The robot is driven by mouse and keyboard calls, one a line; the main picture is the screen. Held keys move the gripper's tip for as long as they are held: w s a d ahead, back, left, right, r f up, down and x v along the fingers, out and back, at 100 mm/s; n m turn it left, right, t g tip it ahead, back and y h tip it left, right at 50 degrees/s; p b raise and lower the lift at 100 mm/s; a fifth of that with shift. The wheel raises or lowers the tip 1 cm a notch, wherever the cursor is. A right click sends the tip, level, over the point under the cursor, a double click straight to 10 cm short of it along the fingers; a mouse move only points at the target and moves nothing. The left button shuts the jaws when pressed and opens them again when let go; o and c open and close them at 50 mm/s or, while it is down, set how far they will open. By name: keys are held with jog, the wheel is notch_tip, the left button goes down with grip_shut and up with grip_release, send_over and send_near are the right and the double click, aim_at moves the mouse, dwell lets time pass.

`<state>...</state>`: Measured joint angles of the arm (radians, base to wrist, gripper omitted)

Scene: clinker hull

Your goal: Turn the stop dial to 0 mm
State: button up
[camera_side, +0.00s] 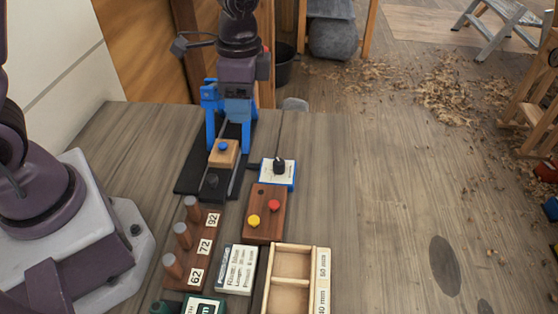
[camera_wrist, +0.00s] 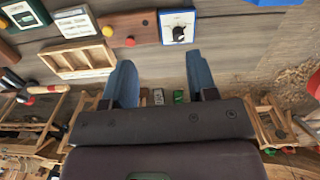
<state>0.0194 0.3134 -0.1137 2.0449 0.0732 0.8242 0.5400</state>
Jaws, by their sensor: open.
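The stop dial is a black knob (camera_side: 279,166) on a white plate with a blue edge (camera_side: 290,181). It stands on the bench to the right of a black rail. It also shows at the top of the wrist view as a black knob (camera_wrist: 179,33) on a blue-edged white plate (camera_wrist: 178,16). The setting it points to is too small to read. My gripper (camera_side: 229,142) is open with blue fingers, over the far part of the rail, left of and beyond the dial. In the wrist view the empty fingers (camera_wrist: 159,62) are apart from the dial.
A wooden block with a blue knob (camera_side: 229,159) sits on the black rail (camera_side: 190,178). A wooden box with red and yellow buttons (camera_side: 263,225) stands just in front of the dial. Pegs marked 62, 72, 92, a card (camera_side: 236,270) and a tray (camera_side: 291,247) lie nearer. The right bench is clear.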

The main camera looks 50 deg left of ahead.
aim_at(279, 161)
jog(key=w+d+f+m, duration=0.2)
jog(key=w+f+m, duration=0.3)
jog(key=w+m, duration=0.25)
jog(key=shift+m, duration=0.55)
jog(key=f, duration=0.8)
jog(key=s+f, duration=0.1)
jog(key=f, duration=0.3)
jog(key=shift+f, duration=0.4)
jog(key=c, duration=0.9)
